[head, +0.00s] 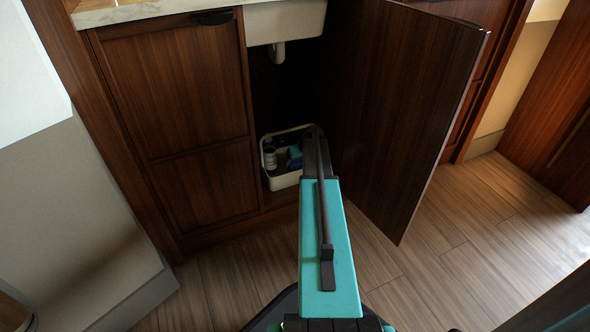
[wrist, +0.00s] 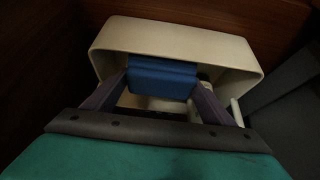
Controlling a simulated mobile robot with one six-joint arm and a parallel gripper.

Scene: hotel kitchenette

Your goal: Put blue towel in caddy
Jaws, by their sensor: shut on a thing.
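The blue towel (wrist: 163,78) is folded and held between the two dark fingers of my gripper (wrist: 162,88). In the wrist view it overlaps the opening of the white caddy (wrist: 160,34). In the head view the caddy (head: 283,181) stands on the cabinet floor under the sink, and a bit of blue towel (head: 294,152) shows within its outline beside my arm. I cannot tell whether the towel touches the caddy's bottom. My arm hides the caddy's right side in the head view.
A dark-capped white bottle (head: 270,158) stands in the caddy's left part. The cabinet door (head: 410,110) is open to the right of my arm. The closed cabinet front (head: 185,120) is on the left. The sink basin (head: 285,22) and drain pipe (head: 278,53) hang above.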

